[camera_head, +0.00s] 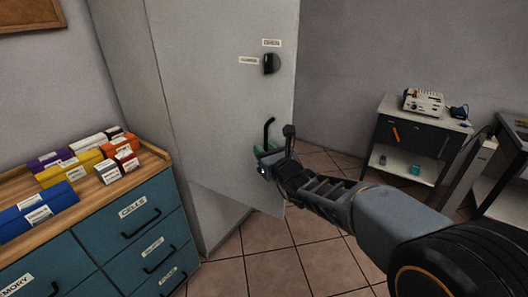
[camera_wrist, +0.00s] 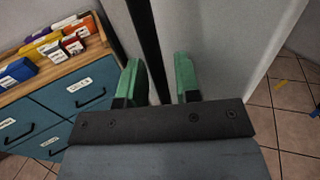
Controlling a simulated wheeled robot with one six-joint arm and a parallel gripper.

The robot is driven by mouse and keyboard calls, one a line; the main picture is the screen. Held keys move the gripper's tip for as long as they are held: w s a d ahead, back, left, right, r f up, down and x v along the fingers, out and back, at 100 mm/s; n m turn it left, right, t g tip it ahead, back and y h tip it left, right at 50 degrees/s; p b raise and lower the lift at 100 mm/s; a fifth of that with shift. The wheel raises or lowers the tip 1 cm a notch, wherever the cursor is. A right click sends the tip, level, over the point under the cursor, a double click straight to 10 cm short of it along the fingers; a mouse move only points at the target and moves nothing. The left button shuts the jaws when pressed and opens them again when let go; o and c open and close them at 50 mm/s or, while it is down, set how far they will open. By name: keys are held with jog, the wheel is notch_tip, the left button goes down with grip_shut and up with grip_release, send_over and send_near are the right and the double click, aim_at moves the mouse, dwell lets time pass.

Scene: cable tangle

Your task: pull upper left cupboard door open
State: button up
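A tall grey cupboard (camera_head: 128,60) stands left of centre in the head view. Its upper door (camera_head: 215,95) appears to stand ajar, its lower edge jutting out past the panel below. The door has a black knob (camera_head: 270,64) beside small labels and a black upright bar handle (camera_head: 268,131) lower down. My gripper (camera_head: 268,153) is at the handle's lower end. In the wrist view my green fingers (camera_wrist: 159,80) are apart, with the black handle (camera_wrist: 146,38) running between them, closer to the left finger. Whether the left finger touches it is unclear.
A blue drawer unit (camera_head: 130,235) with a wooden top and several coloured boxes (camera_head: 70,168) stands at the left. A dark side table (camera_head: 412,140) with a device (camera_head: 423,102) stands at the right. Tiled floor (camera_head: 300,255) lies open between them.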

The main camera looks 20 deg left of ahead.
jog(key=shift+o, duration=0.3)
jog(key=shift+w+d+f, duration=0.1)
jog(key=shift+w+d, duration=0.05)
jog(key=shift+d, duration=0.1)
jog(key=v, duration=1.3)
jog(key=shift+s+d+b, duration=0.2)
jog(key=shift+s+b, duration=0.15)
jog(key=shift+s, duration=0.05)
